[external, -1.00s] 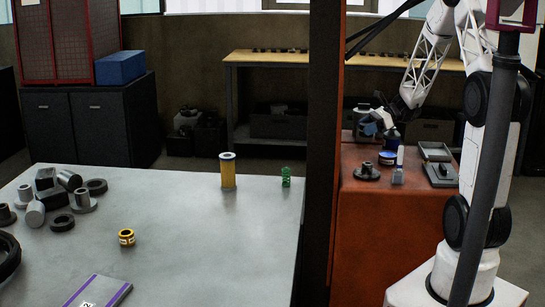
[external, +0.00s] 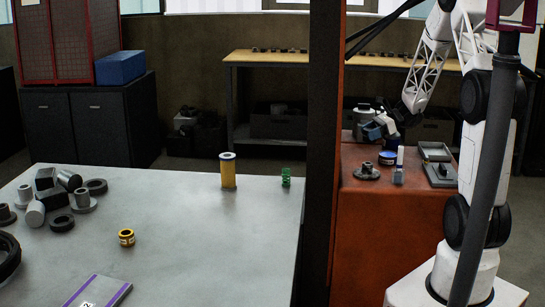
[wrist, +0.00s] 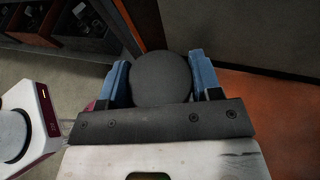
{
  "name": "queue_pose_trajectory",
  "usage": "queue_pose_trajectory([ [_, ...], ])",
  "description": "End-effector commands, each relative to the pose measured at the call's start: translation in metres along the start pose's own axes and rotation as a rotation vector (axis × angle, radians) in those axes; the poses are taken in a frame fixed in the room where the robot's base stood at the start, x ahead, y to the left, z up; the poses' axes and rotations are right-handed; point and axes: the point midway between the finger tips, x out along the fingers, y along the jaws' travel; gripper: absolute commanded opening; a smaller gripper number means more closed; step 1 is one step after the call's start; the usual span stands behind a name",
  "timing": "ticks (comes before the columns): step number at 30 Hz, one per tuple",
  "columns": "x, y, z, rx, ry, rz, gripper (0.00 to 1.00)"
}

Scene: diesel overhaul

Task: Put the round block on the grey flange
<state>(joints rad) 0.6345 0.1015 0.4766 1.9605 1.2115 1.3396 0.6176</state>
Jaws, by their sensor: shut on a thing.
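The round block (wrist: 161,78) is dark grey and shows as a disc between the two blue fingers of my gripper (wrist: 161,85) in the wrist view. My gripper is shut on its sides. In the wrist view the flange is not seen.
A dark post (external: 322,150) rises left of the bench. A grey table (external: 200,245) holds loose parts.

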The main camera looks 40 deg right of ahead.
Motion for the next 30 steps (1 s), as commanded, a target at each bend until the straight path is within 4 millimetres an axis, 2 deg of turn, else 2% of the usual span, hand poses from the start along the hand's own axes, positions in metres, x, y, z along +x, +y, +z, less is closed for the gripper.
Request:
queue_pose_trajectory([
  [12,0.018,-0.001,-0.044,0.001,0.000,0.000,0.04],
  [30,0.023,-0.001,-0.055,0.001,0.000,0.000,0.04],
])
